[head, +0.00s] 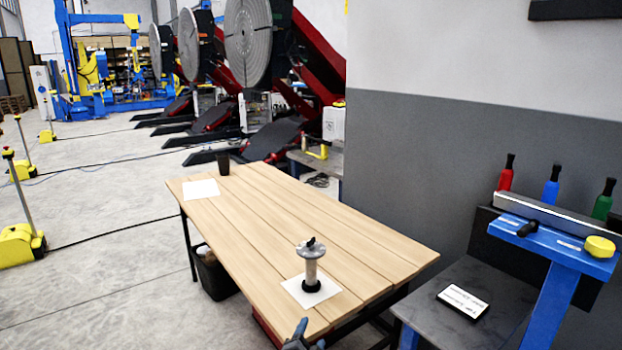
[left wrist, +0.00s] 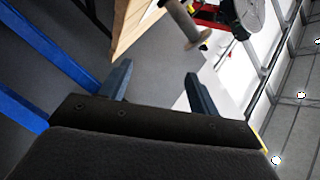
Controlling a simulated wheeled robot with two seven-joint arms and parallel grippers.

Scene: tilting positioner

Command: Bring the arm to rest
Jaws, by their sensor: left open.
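My left gripper (head: 311,335) shows at the bottom edge of the head view, by the near end of the wooden table (head: 250,215). Most of its arm is out of frame. In the left wrist view its two fingers (left wrist: 157,84) are apart, with nothing between them. A post with a round grey metal top (head: 311,252) and a dark base stands upright on a white sheet (head: 325,290) at the table's near end. The gripper is apart from it. My right gripper is in neither view.
A dark cup (head: 223,164) and another white sheet (head: 201,189) are at the table's far end. A blue-framed stand (head: 558,255) with several coloured bottles and a yellow round piece is at right. Large tilting positioners (head: 248,40) stand behind. The table's middle is clear.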

